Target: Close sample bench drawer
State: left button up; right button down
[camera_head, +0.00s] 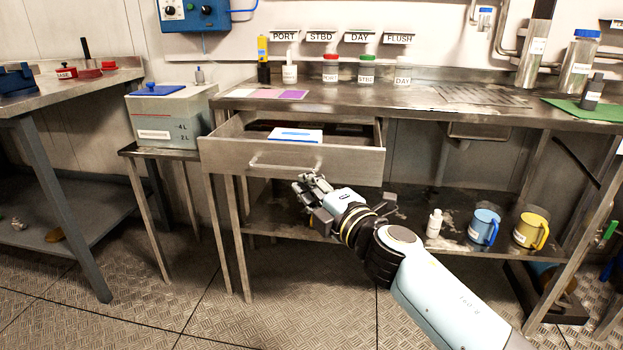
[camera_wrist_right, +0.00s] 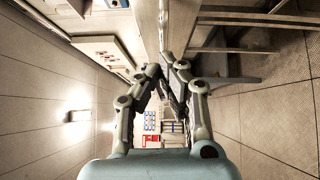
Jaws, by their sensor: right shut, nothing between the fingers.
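The sample bench drawer (camera_head: 350,163) is pulled out from under the steel bench top, its inside showing from above. A bar handle (camera_head: 285,166) runs across its front. A white and blue box (camera_head: 296,135) lies in the drawer. My right gripper (camera_head: 309,181) is shut and empty, in front of the drawer face, just below and to the right of the handle. I cannot tell whether it touches. In the right wrist view the fingers of the right gripper (camera_wrist_right: 164,72) are together with nothing between them. My left gripper is not in view.
The bench top (camera_head: 420,97) carries bottles and jars at the back. A grey tank (camera_head: 168,112) stands on a small stand left of the drawer. A white bottle (camera_head: 434,223), a blue mug (camera_head: 484,226) and a yellow mug (camera_head: 531,230) stand on the lower shelf.

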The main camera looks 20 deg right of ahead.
jog(key=shift+w+d, duration=0.65)
jog(key=shift+w, duration=0.05)
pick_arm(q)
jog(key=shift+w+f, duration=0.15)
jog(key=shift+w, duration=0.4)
pick_arm(e)
jog(key=shift+w+d, duration=0.1)
jog(key=shift+w, duration=0.1)
